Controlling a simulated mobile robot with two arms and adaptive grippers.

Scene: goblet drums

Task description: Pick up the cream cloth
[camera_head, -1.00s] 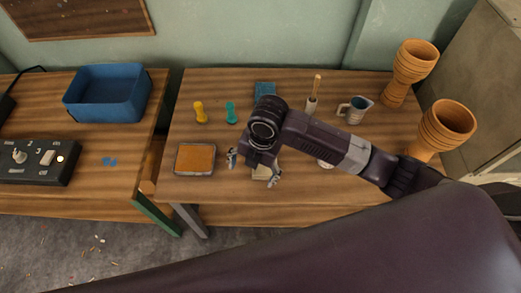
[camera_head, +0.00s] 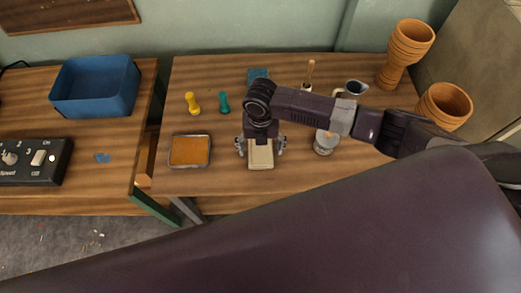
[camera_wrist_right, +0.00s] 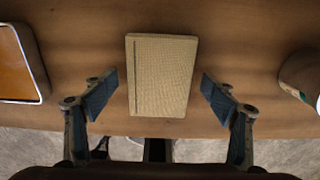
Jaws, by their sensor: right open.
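The cream cloth (camera_head: 261,157) is a small folded rectangle lying on the wooden table near its front edge. It also shows in the right wrist view (camera_wrist_right: 161,75), flat, with bare table around it. My right gripper (camera_head: 261,149) is open above the cloth, with one finger on each side of it. In the right wrist view my right gripper (camera_wrist_right: 159,95) has its blue-padded fingers apart, with a gap between each pad and the cloth. My left gripper is not in view.
An orange-filled tray (camera_head: 189,151) lies left of the cloth. A small grey-white jar (camera_head: 325,144) stands to its right. Yellow (camera_head: 192,103) and teal (camera_head: 224,103) pegs stand behind. Two goblet drums (camera_head: 405,52) are at the right. A blue bin (camera_head: 96,86) sits on the left table.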

